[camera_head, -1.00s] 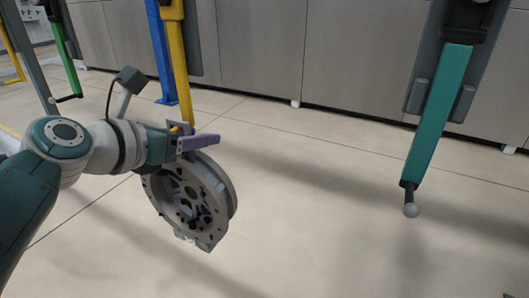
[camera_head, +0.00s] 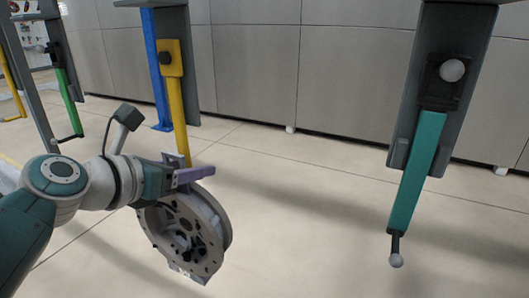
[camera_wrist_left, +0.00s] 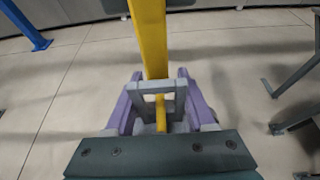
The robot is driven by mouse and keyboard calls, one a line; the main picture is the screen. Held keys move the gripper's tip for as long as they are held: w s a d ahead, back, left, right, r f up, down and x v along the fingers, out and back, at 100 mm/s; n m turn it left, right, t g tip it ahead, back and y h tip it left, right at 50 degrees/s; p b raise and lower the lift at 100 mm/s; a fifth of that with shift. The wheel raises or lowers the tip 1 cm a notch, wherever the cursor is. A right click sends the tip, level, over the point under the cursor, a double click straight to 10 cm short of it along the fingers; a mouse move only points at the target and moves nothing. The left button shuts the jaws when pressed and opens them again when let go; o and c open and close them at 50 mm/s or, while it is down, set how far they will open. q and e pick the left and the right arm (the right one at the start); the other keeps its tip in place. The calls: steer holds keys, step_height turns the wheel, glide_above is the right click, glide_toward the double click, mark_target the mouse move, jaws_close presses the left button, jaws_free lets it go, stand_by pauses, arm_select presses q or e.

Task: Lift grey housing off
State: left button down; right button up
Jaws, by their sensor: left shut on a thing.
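The grey housing (camera_head: 183,236) is a round, ring-like part with dark holes in its face. It hangs below my left gripper (camera_head: 188,177), whose purple fingers are shut on its top. In the left wrist view the fingers (camera_wrist_left: 160,108) close from both sides on a grey frame-shaped bracket (camera_wrist_left: 153,88) of the housing. The yellow hook (camera_head: 175,110) comes down to the bracket from above. In the left wrist view the yellow hook (camera_wrist_left: 150,40) runs behind the bracket and shows through its opening. Whether its tip still bears the housing is hidden. My right gripper is out of view.
A teal hook (camera_head: 418,170) with a ball tip hangs empty at the right. A blue post (camera_head: 158,70) and a green hook (camera_head: 67,98) stand at the back left. Grey cabinets (camera_head: 300,65) line the back. The floor between the housing and the teal hook is clear.

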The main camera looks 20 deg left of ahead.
arm_select(q)
steer(key=shift+r+p, duration=0.35)
steer(key=shift+r, duration=0.4)
steer(key=shift+s+f+p, duration=0.1)
steer(key=shift+s+p, duration=0.35)
steer(key=shift+s, duration=0.35)
steer(key=s+a+f+p, duration=0.1)
steer(key=s, duration=1.5)
steer(key=shift+s+a+f, duration=0.15)
steer(key=shift+a+f, duration=0.05)
steer(key=shift+f, duration=0.2)
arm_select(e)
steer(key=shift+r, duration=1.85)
arm_select(q)
steer(key=shift+s, duration=0.1)
steer(key=s+a+b, duration=0.1)
steer(key=s, duration=1.2)
steer(key=shift+s, duration=0.15)
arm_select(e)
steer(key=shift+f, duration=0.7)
